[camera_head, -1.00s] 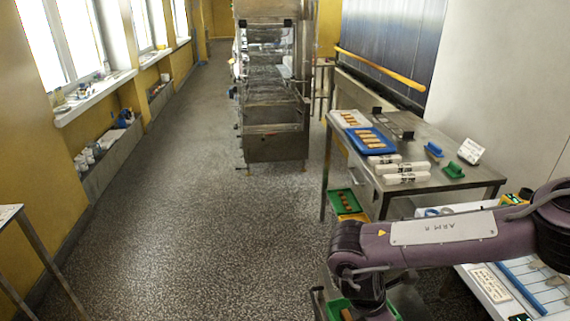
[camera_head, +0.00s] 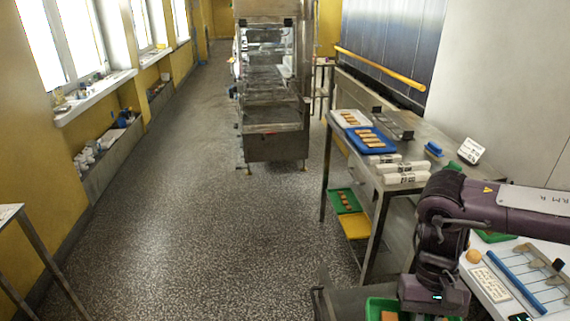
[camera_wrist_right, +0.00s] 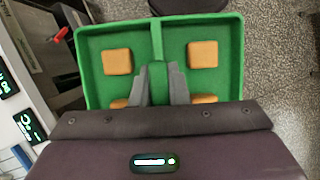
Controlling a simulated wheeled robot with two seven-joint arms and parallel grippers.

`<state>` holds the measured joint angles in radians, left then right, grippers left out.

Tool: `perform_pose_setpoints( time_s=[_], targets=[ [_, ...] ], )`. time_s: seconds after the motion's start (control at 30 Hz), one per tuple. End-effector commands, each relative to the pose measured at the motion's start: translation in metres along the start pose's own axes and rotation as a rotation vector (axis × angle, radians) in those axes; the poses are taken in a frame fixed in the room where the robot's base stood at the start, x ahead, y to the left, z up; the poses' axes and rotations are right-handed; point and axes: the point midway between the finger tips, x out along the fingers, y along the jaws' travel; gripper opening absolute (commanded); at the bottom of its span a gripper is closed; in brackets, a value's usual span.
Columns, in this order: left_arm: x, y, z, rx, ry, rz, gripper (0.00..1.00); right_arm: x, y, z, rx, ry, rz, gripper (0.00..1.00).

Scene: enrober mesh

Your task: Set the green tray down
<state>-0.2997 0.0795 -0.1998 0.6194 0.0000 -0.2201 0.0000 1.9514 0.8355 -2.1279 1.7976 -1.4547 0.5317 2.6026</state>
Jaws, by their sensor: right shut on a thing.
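The green tray (camera_wrist_right: 222,82) fills the upper middle of the right wrist view, with several orange-brown square pieces in its two halves. A raised green bar (camera_wrist_right: 157,45) runs across its middle. My right gripper (camera_wrist_right: 158,80) is shut on this bar, its grey fingers on either side. In the head view the tray (camera_head: 374,309) shows at the bottom edge, mostly hidden under my right wrist. My right gripper's fingers are hidden there. What lies directly beneath the tray is not clear. My left gripper is in neither view.
A white worktop (camera_head: 497,290) with a blue rod is at lower right. The steel table (camera_head: 350,153) holds a blue tray (camera_head: 367,142) of bars. Below it are another green tray (camera_head: 333,203) and a yellow one (camera_head: 356,229).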

Motion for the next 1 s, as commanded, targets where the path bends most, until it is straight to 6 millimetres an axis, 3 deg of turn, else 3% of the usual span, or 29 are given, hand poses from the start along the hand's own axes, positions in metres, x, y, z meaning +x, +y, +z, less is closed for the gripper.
perform_pose_setpoints(
  time_s=[0.1, 0.6, 1.0],
  targets=[
    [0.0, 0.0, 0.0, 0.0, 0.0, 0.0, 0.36, -0.005, 0.005, 0.004, 0.083, 0.0, -0.038, 0.0],
    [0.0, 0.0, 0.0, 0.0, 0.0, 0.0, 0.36, 0.001, -0.053, 0.013, -0.153, 0.0, 0.064, 0.0],
    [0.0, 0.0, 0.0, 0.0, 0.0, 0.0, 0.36, 0.001, -0.057, 0.014, -0.17, 0.0, 0.07, 0.0]
  ],
)
